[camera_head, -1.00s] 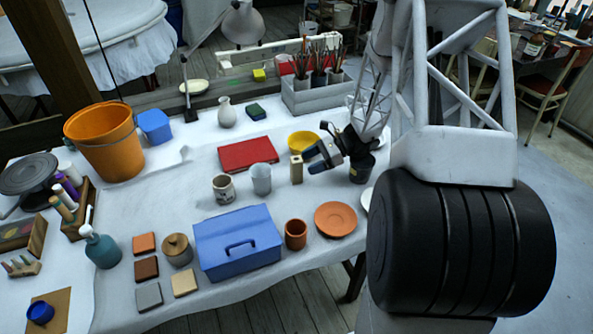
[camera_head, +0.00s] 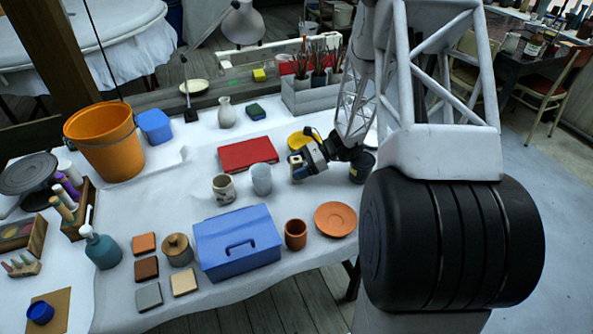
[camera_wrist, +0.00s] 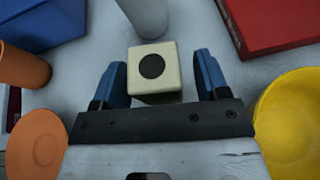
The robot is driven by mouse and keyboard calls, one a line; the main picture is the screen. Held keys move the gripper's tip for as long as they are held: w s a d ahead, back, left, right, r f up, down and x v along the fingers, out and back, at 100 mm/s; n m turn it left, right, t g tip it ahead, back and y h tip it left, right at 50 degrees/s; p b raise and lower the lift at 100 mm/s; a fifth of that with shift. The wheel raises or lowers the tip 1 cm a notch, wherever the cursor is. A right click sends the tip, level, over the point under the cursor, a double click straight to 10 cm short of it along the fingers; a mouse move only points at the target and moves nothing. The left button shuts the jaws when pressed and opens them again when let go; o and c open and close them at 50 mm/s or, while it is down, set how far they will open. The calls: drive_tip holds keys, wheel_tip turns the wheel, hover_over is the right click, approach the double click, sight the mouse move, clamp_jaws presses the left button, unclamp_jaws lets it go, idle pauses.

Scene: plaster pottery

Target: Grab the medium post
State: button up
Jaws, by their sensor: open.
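The pale, square-sided post (camera_wrist: 145,54) has a dark round spot on its top. In the wrist view it stands between the two blue fingers of my gripper (camera_wrist: 161,62), with a visible gap on each side. My gripper is open and not closed on it. In the head view my gripper (camera_head: 297,168) is over the post's place on the white-covered table, and it mostly hides the post there.
A pale cup (camera_head: 261,180) stands just left of the post, and a yellow bowl (camera_wrist: 296,112) is close on the other side. A red box (camera_head: 246,154), blue toolbox (camera_head: 237,243), terracotta cup (camera_head: 295,234) and terracotta saucer (camera_head: 335,219) surround the spot.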

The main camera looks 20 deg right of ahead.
sight(293, 160)
idle(0.4)
drive_tip(key=c, duration=1.1)
drive_tip(key=shift+r, duration=0.15)
drive_tip(key=shift+c, duration=0.2)
drive_tip(key=shift+r, duration=0.5)
drive_tip(key=shift+s+r, duration=0.2)
drive_tip(key=shift+r, duration=1)
drive_tip(key=s+a+r, duration=0.1)
drive_tip(key=s+a, duration=0.1)
drive_tip(key=s, duration=1.3)
drive_tip(key=shift+s+a+r, duration=0.15)
drive_tip(key=shift+s+a, duration=0.05)
drive_tip(key=shift+a, duration=0.15)
